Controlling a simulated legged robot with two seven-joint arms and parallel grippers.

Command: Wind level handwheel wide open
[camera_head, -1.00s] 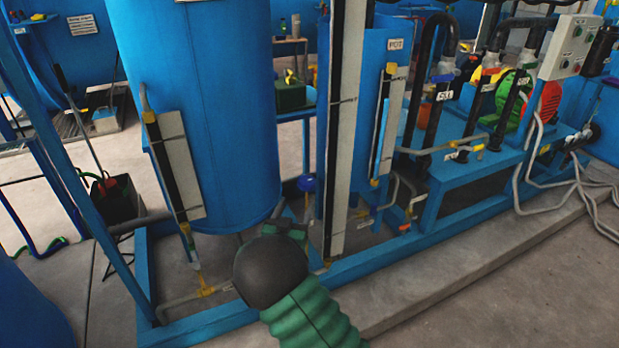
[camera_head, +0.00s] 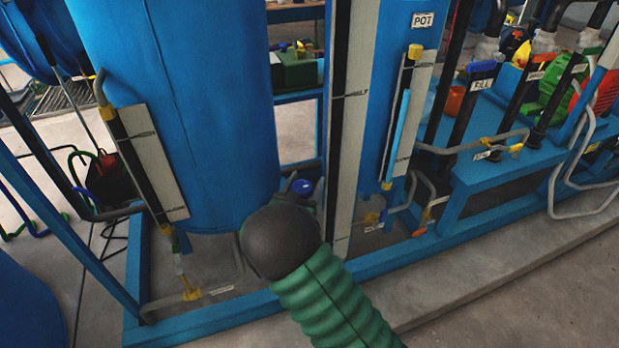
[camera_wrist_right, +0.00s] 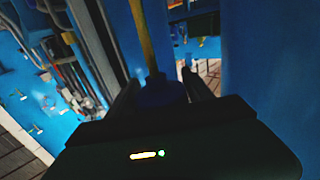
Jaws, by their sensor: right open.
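A small round blue knob, which looks like the handwheel (camera_head: 302,187), sits low between the large blue tank and the pale upright post. My right gripper (camera_wrist_right: 160,86) is open, with one finger on each side of a blue round part in the right wrist view; this looks like the same handwheel. I cannot tell whether the fingers touch it. In the head view my dark round wrist and green sleeve hide most of the right gripper. No level label is readable at the knob. My left gripper is not in view.
The large blue tank (camera_head: 180,100) stands left of the knob, and the upright post (camera_head: 345,120) stands right of it. A smaller tank marked POT, sight gauges (camera_head: 150,160) and pipes are close by. The blue base frame (camera_head: 380,262) edges the plinth; the floor at lower right is clear.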

